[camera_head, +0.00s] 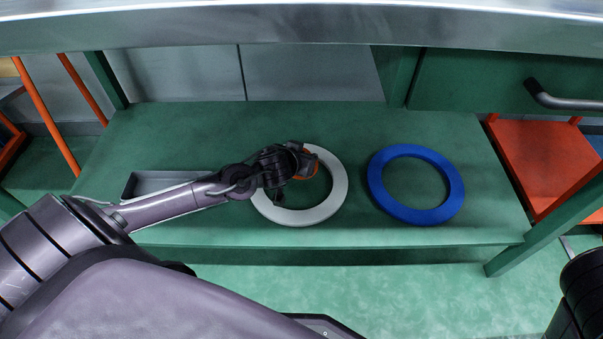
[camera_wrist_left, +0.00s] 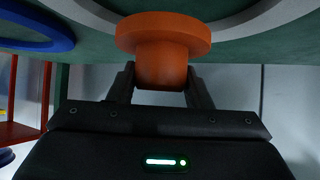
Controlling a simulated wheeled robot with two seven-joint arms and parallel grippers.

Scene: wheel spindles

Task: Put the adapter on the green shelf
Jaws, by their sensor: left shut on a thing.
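The adapter (camera_wrist_left: 163,35) is an orange piece with a wide round flange and a narrower stem. My left gripper (camera_head: 298,165) is shut on its stem, as the left wrist view (camera_wrist_left: 162,88) shows. In the head view the orange adapter (camera_head: 312,155) is partly hidden by the gripper and overlaps the hole and upper edge of a white ring. The green shelf (camera_head: 230,125) lies beneath it. I cannot tell whether the adapter touches the shelf or is held above it. My right gripper is out of view.
The white ring (camera_head: 338,196) and a blue ring (camera_head: 456,197) lie flat on the green shelf. A grey tray (camera_head: 132,187) sits at its left, partly behind my arm. A metal top edge (camera_head: 300,25) runs above. The shelf's back is clear.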

